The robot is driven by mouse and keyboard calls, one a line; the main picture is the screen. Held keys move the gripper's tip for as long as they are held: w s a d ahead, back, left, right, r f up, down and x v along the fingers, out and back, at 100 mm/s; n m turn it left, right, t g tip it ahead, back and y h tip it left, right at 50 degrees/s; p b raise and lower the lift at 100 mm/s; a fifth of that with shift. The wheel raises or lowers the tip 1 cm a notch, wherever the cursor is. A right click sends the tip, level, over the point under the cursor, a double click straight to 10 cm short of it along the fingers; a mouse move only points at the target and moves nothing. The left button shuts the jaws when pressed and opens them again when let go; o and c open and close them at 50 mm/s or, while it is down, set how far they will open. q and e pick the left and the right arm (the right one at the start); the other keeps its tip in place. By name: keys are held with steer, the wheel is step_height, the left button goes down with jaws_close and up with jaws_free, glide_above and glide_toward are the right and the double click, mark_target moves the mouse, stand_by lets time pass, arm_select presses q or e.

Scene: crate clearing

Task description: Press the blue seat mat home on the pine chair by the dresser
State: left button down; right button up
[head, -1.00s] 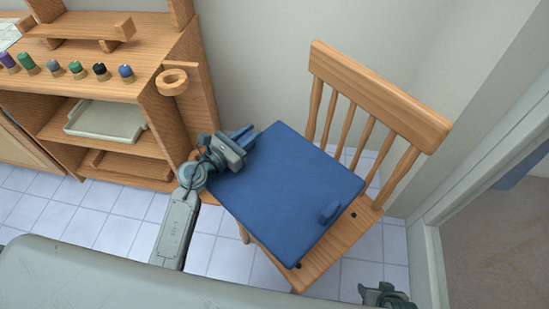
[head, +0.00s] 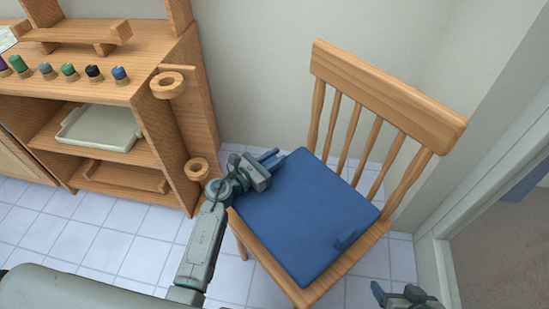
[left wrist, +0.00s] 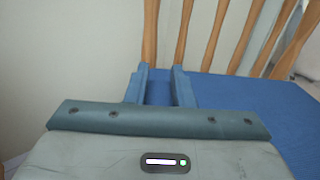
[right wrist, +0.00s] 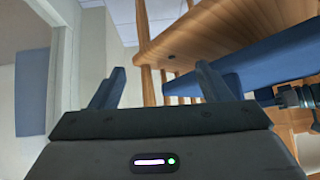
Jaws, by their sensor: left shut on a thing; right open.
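The blue seat mat (head: 310,215) lies over the seat of the pine chair (head: 385,92), roughly square with it, with a strip of wood bare along the front and right edges. My right gripper (head: 405,294) is open and empty, low right of the chair. The right wrist view shows the mat (right wrist: 250,70) beside pine with a dark spot; whether it sits fully down I cannot tell.
The pine dresser (head: 165,125) stands left of the chair, with several coloured pegs (head: 68,72) on top, ring holders (head: 167,85) on its side and a white tray (head: 100,128) on a shelf. Wall is close behind; a door frame (head: 440,262) is at right.

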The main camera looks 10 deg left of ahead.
arm_select(q)
steer(key=shift+f+b, duration=0.85)
steer(key=shift+f, duration=0.1)
steer(key=shift+f+b, duration=0.85)
steer(key=shift+f, duration=0.4)
steer(key=shift+f+b, duration=0.2)
steer(key=shift+b, duration=0.25)
arm_select(e)
steer(key=w+r+t, duration=0.8)
steer(key=shift+w+d+r+m+t, duration=0.2)
steer(key=shift+r+m+t, duration=0.1)
steer(key=shift+t, duration=0.1)
arm_select(q)
steer(key=shift+f+b, duration=0.7)
steer(key=shift+f, duration=0.1)
arm_select(e)
steer(key=shift+f, duration=0.75)
